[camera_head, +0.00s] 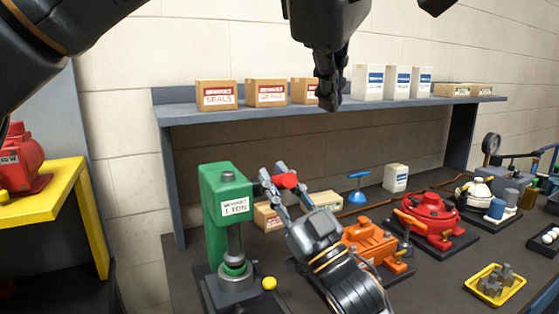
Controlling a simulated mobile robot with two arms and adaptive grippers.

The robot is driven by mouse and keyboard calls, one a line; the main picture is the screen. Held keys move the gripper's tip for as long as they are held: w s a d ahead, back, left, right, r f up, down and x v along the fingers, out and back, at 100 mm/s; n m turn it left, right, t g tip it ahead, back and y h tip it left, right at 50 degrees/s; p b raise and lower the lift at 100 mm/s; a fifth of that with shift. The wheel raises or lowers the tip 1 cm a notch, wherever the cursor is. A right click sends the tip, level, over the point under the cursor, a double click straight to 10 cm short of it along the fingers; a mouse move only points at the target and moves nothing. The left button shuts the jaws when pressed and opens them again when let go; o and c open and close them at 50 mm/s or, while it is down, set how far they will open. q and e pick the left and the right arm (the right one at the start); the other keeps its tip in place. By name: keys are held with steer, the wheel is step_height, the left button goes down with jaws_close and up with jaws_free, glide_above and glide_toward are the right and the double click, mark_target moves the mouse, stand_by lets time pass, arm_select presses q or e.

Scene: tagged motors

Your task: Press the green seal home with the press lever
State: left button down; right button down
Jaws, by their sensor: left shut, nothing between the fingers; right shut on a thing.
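The green press (220,190) stands upright on the bench at centre left, with a white label reading "1 TON". Its dark ram points down at the green seal (234,268), a ring low on the press base. I cannot tell whether the seal is fully seated. The press lever's red grip (288,181) shows to the right of the press head. My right gripper (279,180) is shut on this lever, its fingers either side of the red grip. My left gripper (330,92) is shut and empty, pointing down in front of the shelf, above and apart from the press.
Cardboard boxes (216,95) and white boxes (368,82) line the shelf (190,113). An orange motor (370,241), red motor (432,216) and yellow tray (512,289) stand right of my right arm. A yellow table (60,185) is at left.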

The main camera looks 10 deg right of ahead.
arm_select(q)
steer(key=w+a+f+m+t+y, duration=0.1)
steer(key=w+a+f+m+y, duration=0.1)
steer(key=w+a+m+y, duration=0.15)
steer(key=y, duration=0.2)
glide_above(277, 177)
steer(key=w+a, duration=0.1)
steer(key=w, duration=0.1)
step_height(277, 177, down, 7)
steer(key=shift+s+d+f+t, duration=0.5)
steer(key=shift+s+f, duration=0.3)
steer(key=shift+f, duration=0.05)
steer(key=shift+s+d+f, duration=0.2)
steer(key=shift+s+f, duration=0.05)
steer(key=shift+f, duration=0.35)
